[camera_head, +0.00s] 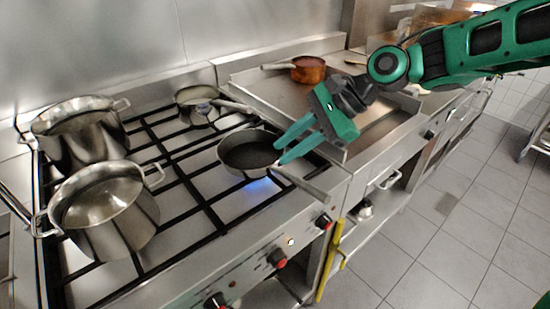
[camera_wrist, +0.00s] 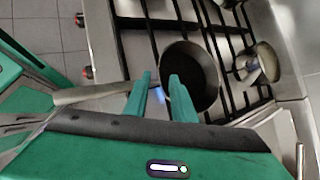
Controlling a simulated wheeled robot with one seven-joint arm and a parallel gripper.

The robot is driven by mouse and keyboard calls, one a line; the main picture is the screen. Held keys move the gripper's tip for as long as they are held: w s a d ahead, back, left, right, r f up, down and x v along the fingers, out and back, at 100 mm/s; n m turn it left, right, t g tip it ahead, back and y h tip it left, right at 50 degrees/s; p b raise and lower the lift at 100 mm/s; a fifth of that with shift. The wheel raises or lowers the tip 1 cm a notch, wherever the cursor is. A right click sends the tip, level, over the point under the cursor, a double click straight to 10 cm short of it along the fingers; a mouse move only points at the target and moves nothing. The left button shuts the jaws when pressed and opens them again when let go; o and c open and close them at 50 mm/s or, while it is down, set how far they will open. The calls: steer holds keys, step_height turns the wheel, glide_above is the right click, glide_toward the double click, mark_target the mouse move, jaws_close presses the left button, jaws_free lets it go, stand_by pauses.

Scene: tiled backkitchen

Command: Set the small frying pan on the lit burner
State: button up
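The small frying pan (camera_head: 248,151), dark inside, is at the front right of the stove, level over the grate. A blue flame (camera_head: 258,186) glows beneath its near side. Its handle (camera_head: 301,182) points toward the stove's front right. I cannot tell whether its base fully touches the grate. My gripper (camera_head: 281,153) is beside the pan's right rim, fingers apart and nothing held between them. In the wrist view the fingers (camera_wrist: 159,80) show a gap, with the pan (camera_wrist: 190,77) beyond them and the handle (camera_wrist: 100,93) passing behind the left finger.
Two large steel pots (camera_head: 82,135) (camera_head: 107,208) stand on the left burners. A copper pan (camera_head: 308,70) sits on the counter right of the stove.

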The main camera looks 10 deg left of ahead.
steer(key=shift+v, duration=2.15)
steer(key=s+d+f+n+t+h, duration=0.1)
steer(key=d+f+h, duration=0.2)
steer(key=d, duration=1.1)
steer(key=s+d+f+n+t+h, duration=0.2)
steer(key=d+f+h, duration=0.15)
steer(key=d, duration=1.05)
steer(key=s+d+f+n+g+h, duration=0.1)
steer(key=s+d+g+h, duration=0.1)
steer(key=s+d, duration=1.4)
steer(key=s, duration=0.2)
steer(key=shift+s+f+n, duration=0.2)
steer(key=shift+s+n, duration=0.2)
